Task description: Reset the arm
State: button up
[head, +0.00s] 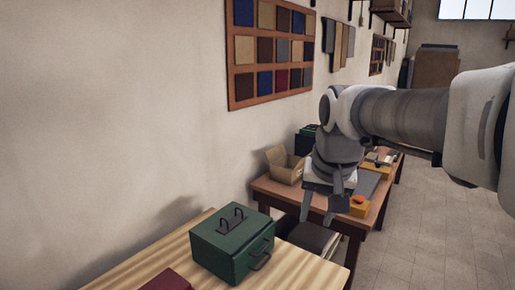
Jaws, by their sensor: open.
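My arm reaches in from the right in the head view, bent at a rounded joint, with the hand hanging downward. My gripper (318,212) is open, its two fingers pointing down and apart. I see nothing between the fingers. It hangs in front of the farther brown table (264,186), to the right of and above the green box on the near table. Whether it touches anything on the far table cannot be told from this angle.
A green box with handles (226,246) and a dark red item (166,281) sit on the striped wooden table (130,277). An open cardboard box (285,168) and an orange item (358,206) stand on the farther table. Floor (425,240) at right is clear.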

jog(key=s+d+f+n, duration=0.1)
jog(key=s+f, duration=0.2)
jog(key=s, duration=0.5)
jog(key=s+d+f+n+t, duration=0.1)
jog(key=s+d+f, duration=0.1)
jog(key=s, duration=0.6)
jog(key=shift+s+f+t, duration=0.2)
jog(key=shift+f+t, duration=0.1)
jog(key=shift+f, duration=0.25)
jog(key=shift+a+n, duration=0.25)
jog(key=shift+n, duration=0.05)
